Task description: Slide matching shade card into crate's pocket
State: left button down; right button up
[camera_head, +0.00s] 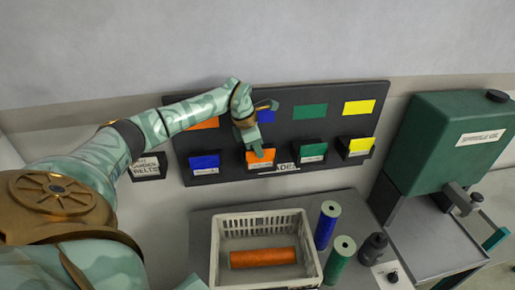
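A white slatted crate (230,222) stands on the bench with an orange bobbin (262,257) lying in it. Its card pocket cannot be made out from here. The dark wall board (288,98) carries a lower row of holders with a blue card (204,162), an orange card (261,162), a green card (313,151) and a yellow card (359,146). My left gripper (257,150) points down at the top edge of the orange card, overlapping it in view. Its fingers are too small to tell whether they grip the card. My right gripper is not in view.
An upper row of colour patches, such as the green one (310,111), sits above the holders. A blue bobbin (326,226) and a green bobbin (340,260) stand right of the crate, beside a dark bottle (373,249). A green machine (448,140) stands farther right.

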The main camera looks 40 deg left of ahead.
pick_arm(q)
jog(key=shift+r+p, duration=3.5)
jog(key=shift+r, duration=0.4)
jog(key=shift+f, duration=0.15)
